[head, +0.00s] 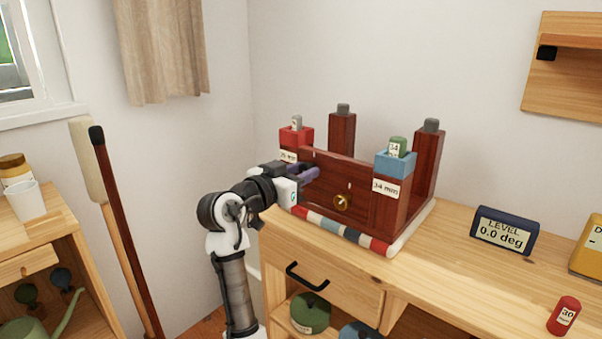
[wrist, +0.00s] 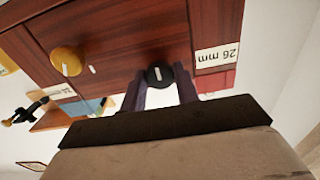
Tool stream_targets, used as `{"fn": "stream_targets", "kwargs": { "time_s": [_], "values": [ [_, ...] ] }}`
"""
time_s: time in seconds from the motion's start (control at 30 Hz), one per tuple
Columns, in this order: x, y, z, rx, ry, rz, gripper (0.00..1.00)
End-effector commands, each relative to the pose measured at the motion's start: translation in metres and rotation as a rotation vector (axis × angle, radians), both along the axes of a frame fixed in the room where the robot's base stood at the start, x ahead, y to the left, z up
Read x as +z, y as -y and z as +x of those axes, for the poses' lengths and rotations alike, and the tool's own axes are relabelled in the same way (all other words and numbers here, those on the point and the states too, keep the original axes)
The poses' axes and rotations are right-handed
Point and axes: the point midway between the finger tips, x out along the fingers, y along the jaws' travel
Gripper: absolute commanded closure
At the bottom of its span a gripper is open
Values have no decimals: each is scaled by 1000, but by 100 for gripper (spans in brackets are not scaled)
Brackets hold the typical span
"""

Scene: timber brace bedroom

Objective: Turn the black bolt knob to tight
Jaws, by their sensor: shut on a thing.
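The black bolt knob (wrist: 158,74) shows in the wrist view on the dark red wooden panel (wrist: 120,40), beside the post labelled 26 mm. A white line on its face runs nearly up and down in that picture. My gripper (wrist: 161,86) is shut on it, with one purple finger on either side. In the head view my gripper (head: 311,173) reaches the panel's left part and hides the black knob.
A brass knob (head: 342,202) sits on the same panel, to the right, with a white mark above it. A red cap and a blue cap (head: 396,164) top the front posts. A level box (head: 504,231) reads 0.0 deg.

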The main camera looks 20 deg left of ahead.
Motion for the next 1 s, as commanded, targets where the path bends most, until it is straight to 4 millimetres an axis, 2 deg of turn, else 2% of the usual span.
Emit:
{"fn": "stream_targets", "kwargs": {
  "time_s": [0.03,0.07,0.2,0.23,0.5,0.63,0.77,1.0],
  "values": [
    [-1,0,0,0,-2,1,92],
    [-1,0,0,0,-2,1,68],
    [0,0,0,0,-1,0,50],
    [0,0,0,0,-1,0,48],
    [0,0,-1,1,0,0,48],
    [0,-5,-11,2,1,0,48],
    [0,-13,-33,4,2,2,48],
    [0,-32,-86,4,1,0,48]
  ]
}}
